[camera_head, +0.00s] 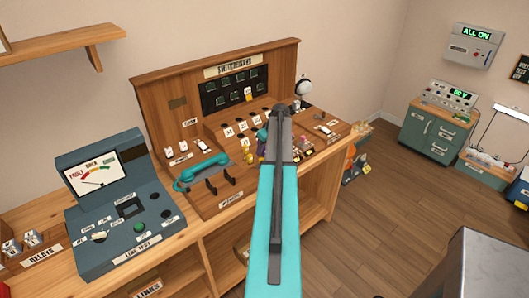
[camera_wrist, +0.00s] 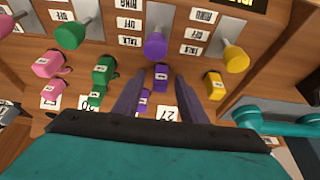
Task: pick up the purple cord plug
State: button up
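A second purple plug (camera_wrist: 143,102) shows lower, partly behind a finger. My gripper (camera_wrist: 159,80) is open, its two dark fingers apart on either side of the upper purple plug. I cannot tell how much height lies between them. Nothing is held. In the head view my own arm hides most of this area.
Green plugs (camera_wrist: 103,70) and pink plugs (camera_wrist: 48,64) stand left of my fingers in the wrist view; a yellow plug (camera_wrist: 214,86) stands right. Green (camera_wrist: 70,34) and yellow (camera_wrist: 235,58) lever knobs rise close by. A teal handset (camera_head: 202,172) lies left on the desk.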

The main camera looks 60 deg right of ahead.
jog(key=shift+c, duration=0.4)
grip_shut()
jog(key=shift+r, duration=0.2)
jog(key=shift+r+b, duration=1.6)
jog(key=shift+r, duration=3.25)
